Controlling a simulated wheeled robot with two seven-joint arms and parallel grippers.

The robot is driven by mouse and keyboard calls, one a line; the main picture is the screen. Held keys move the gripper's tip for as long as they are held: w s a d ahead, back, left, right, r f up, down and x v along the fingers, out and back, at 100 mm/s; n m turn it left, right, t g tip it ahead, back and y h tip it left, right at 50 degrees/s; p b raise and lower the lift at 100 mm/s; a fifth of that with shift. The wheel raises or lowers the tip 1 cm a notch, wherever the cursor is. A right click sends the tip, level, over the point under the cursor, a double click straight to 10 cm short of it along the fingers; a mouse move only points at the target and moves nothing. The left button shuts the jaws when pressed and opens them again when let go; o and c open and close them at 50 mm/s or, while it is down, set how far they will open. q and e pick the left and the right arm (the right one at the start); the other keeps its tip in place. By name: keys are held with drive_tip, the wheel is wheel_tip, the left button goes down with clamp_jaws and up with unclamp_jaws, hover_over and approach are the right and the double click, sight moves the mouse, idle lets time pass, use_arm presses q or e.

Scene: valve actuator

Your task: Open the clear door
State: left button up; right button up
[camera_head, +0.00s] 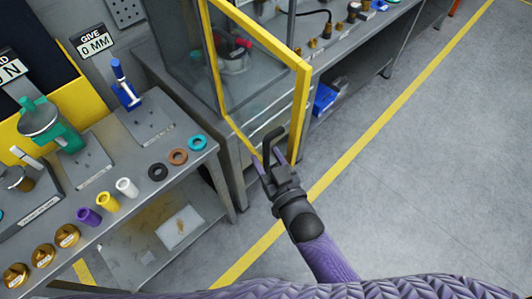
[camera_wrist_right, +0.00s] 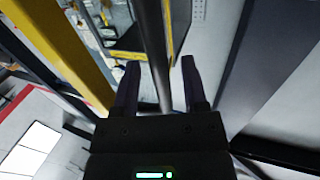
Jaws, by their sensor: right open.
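The clear door (camera_head: 262,85) is a glass pane in a yellow frame (camera_head: 303,100), on the enclosure at the back middle in the head view. Whether it stands ajar is hard to tell. My right gripper (camera_head: 270,148) is open at the door's lower near corner, overlapping the frame in the picture. In the right wrist view, the open fingers (camera_wrist_right: 160,85) have a dark grey bar (camera_wrist_right: 152,45) showing between them; whether it touches them I cannot tell. A yellow bar (camera_wrist_right: 60,45) runs to their left. My left gripper is not in view.
A red and grey device (camera_head: 235,52) sits behind the glass. A grey workbench (camera_head: 190,160) with colored rings, sleeves and a blue clamp stands to the left. A blue bin (camera_head: 324,99) lies under the back bench. The floor (camera_head: 430,170) at right is clear.

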drive_tip(key=v, duration=0.9)
drive_tip(key=s+d+f+g+h+b, duration=0.1)
drive_tip(key=s+d+f+g+b, duration=0.2)
drive_tip(key=f, duration=0.7)
drive_tip(key=s+d+f+g+h+b, duration=0.15)
drive_tip(key=f+b, duration=0.35)
drive_tip(key=f, duration=0.5)
drive_tip(key=s+d+f+g+h+b, duration=0.1)
drive_tip(key=s+f+g+h+b, duration=0.2)
drive_tip(key=f, duration=0.7)
drive_tip(key=s+d+f+g+b, duration=0.3)
drive_tip(key=s+f+g+b, duration=0.1)
drive_tip(key=s+f, duration=0.5)
drive_tip(key=s+d+f+m+g+h+b, duration=0.1)
drive_tip(key=s+d+f+g+b, duration=0.2)
drive_tip(key=s+f, duration=0.6)
drive_tip(key=shift+s+d+m+g+b, duration=0.25)
drive_tip(key=shift+g+b, duration=0.5)
drive_tip(key=shift+b, duration=0.45)
drive_tip(key=shift+w+f+h, duration=0.1)
drive_tip(key=shift+h, duration=0.15)
